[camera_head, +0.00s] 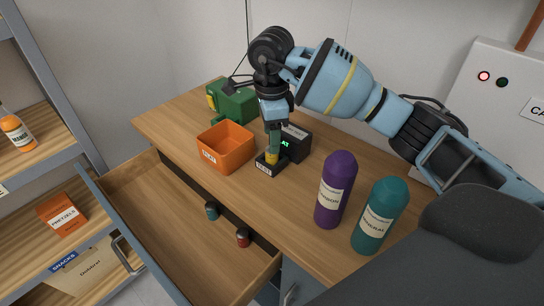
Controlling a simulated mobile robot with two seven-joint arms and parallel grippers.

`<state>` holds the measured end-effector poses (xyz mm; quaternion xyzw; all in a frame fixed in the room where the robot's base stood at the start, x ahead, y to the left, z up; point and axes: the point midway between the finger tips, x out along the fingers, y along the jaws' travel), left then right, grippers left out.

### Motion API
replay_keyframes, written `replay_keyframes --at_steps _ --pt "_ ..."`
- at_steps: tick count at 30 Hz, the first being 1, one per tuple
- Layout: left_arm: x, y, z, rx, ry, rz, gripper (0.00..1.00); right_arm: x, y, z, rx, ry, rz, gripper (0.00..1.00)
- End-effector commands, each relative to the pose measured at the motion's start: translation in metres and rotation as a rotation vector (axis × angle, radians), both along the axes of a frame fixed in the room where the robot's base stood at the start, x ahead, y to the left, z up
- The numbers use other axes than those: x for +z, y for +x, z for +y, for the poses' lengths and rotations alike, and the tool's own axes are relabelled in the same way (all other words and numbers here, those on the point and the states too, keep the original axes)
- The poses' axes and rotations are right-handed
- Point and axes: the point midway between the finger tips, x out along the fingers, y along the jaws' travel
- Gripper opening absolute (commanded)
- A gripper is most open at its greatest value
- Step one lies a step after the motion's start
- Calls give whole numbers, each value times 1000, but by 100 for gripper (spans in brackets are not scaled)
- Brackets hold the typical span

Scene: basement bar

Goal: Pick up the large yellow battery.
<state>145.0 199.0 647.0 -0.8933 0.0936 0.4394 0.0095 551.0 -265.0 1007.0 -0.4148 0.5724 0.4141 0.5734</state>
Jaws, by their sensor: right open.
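A yellow battery (272,157) stands upright in a small black holder (268,169) with a white label, on the wooden counter. Only its lower part shows clearly; my right gripper covers the upper part. My right gripper (273,140) comes down from above with its fingers at the battery's top. It is open, and I cannot tell whether the fingers touch the battery. My left gripper is not in view.
An orange bin (226,147) stands left of the holder and a black clock-like box (294,143) right behind it. Purple (334,190) and teal (380,216) bottles stand to the right. A green object (232,101) is behind. The open drawer (175,235) holds small teal and red cylinders.

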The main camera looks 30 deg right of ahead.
Motion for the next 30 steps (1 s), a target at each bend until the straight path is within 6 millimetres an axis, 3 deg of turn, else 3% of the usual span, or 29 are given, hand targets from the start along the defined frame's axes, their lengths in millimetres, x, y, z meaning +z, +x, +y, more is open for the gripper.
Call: replay_keyframes --at_steps 9,19,30 --pt "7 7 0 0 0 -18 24 -41 -2 0 -1 1 2 55" --pt "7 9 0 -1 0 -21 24 -47 -1 0 0 0 1 55" --pt "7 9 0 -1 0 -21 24 -47 -2 0 0 -1 1 7"
